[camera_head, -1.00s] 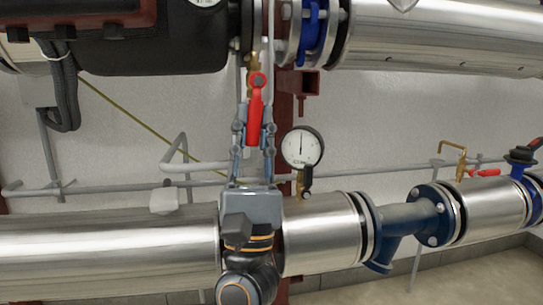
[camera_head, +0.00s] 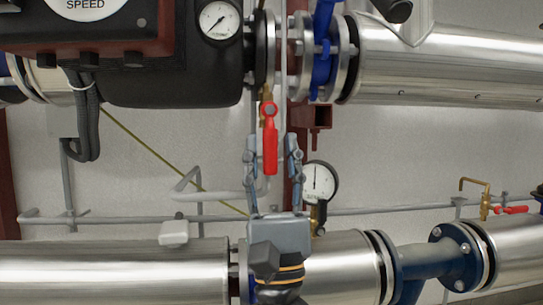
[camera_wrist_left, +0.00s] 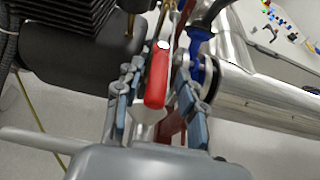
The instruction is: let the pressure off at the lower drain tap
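A red-handled tap (camera_head: 270,138) with a brass body hangs below the upper pipework, its lever pointing down. My left gripper (camera_head: 271,146) reaches up from below, its fingers apart on either side of the lever's lower part. In the left wrist view the red lever (camera_wrist_left: 157,76) stands between the open fingers, with gaps at both sides; I see no grip on it. A second red-handled tap (camera_head: 510,210) with a bent brass pipe sits on the lower pipe at the right, lever roughly level. My right gripper is not in view.
A round gauge (camera_head: 320,182) stands close to the right of my left gripper. The silver lower pipe (camera_head: 110,272) and upper pipe (camera_head: 450,65) run across. A black pump body (camera_head: 175,70) and another gauge (camera_head: 218,20) are at upper left. Thin grey pipes run along the wall.

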